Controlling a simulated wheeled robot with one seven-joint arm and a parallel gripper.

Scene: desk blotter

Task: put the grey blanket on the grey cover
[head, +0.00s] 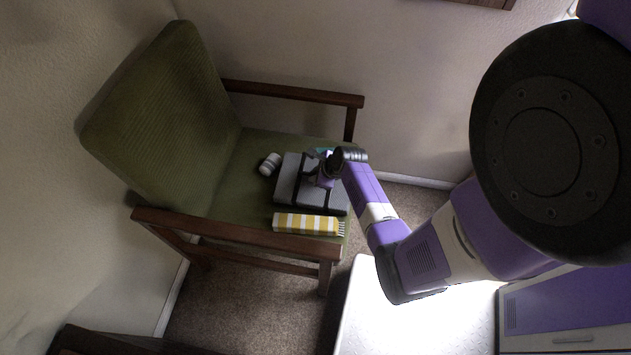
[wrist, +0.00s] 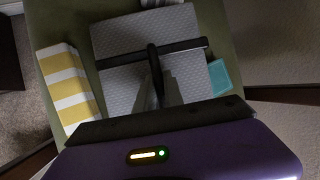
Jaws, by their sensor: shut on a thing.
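The grey blanket (head: 288,183) looks like a flat, textured grey bundle with dark crossing straps. It lies on the green chair seat and fills the middle of the wrist view (wrist: 118,87). My gripper (head: 325,180) is over its right part in the head view and is shut on it, near the strap crossing. In the wrist view, the fingers (wrist: 160,90) are dark against the dark strap, so the exact grip is hard to see. I cannot pick out a separate grey cover; any grey layer underneath is hidden or blends in.
A small grey-and-white roll (head: 270,163) lies behind the bundle. A yellow-and-white striped cloth (head: 305,224) lies beside it near an armrest (head: 235,232). A teal item (wrist: 219,76) lies at its other side. The green seat (head: 232,190) is bare near the backrest.

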